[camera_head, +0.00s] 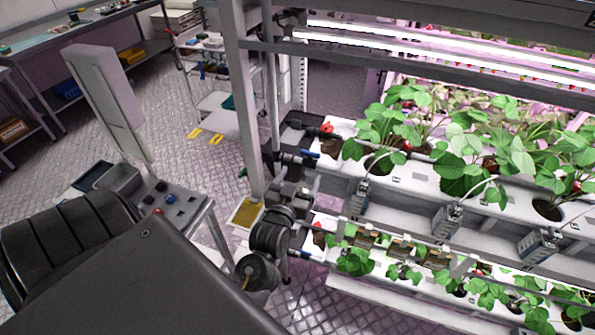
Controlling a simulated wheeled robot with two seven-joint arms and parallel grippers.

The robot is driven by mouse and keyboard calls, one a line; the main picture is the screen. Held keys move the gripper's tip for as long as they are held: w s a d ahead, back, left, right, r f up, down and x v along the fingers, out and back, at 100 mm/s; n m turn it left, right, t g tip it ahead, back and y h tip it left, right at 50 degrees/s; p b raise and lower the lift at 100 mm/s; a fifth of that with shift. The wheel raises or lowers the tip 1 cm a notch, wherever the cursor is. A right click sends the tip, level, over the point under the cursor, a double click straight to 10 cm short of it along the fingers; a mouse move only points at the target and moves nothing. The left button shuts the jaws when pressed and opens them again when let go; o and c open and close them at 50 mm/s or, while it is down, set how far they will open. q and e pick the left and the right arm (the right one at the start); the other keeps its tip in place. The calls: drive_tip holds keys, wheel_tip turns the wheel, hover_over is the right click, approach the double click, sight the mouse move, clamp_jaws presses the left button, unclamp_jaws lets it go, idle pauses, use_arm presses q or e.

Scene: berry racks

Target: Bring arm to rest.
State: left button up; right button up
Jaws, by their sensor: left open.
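My left arm comes in from the left and bottom left as large dark links. Its left gripper (296,187) shows near the middle of the view, in front of the rack's end post. Its two grey fingers stand apart, with no object visible between them. The gripper is close to the left end of the berry rack (385,213), near the pipes with red and blue valve handles. Whether it touches the rack I cannot tell. My right gripper is not in view.
Strawberry plants (465,150) grow in white troughs on two levels at right, under bright lamps. A grey stand (185,205) with trays and knobs is left of the gripper. A trolley (215,90) and a workbench (60,40) are behind. Textured floor between them is open.

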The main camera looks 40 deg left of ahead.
use_arm(q)
drive_tip(key=shift+a, duration=0.15)
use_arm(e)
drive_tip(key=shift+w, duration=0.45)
use_arm(q)
drive_tip(key=s+d+f+m+g+h+b, duration=0.1)
drive_tip(key=s+d+f+g+h, duration=0.2)
drive_tip(key=f, duration=1.1)
drive_tip(key=s+d+f+m+g+h+b, duration=0.1)
drive_tip(key=s+d+f+g, duration=0.3)
drive_tip(key=f, duration=1)
drive_tip(key=s+d+f+m+g+h+b, duration=0.1)
drive_tip(key=s+d+f+h, duration=0.3)
drive_tip(key=f, duration=1)
drive_tip(key=s+d+f+m+g+y+b, duration=0.2)
drive_tip(key=s+f+g+b, duration=0.15)
drive_tip(key=s+f, duration=1)
drive_tip(key=s+a+f+g+b, duration=0.1)
drive_tip(key=s+a+f+g, duration=0.1)
drive_tip(key=s, duration=0.6)
drive_tip(key=s+a+f+m+g+b, duration=0.1)
drive_tip(key=s+a+f+g+b, duration=0.1)
drive_tip(key=s+a+f, duration=0.2)
drive_tip(key=s+f, duration=0.3)
drive_tip(key=s, duration=0.2)
drive_tip(key=shift+f, duration=0.3)
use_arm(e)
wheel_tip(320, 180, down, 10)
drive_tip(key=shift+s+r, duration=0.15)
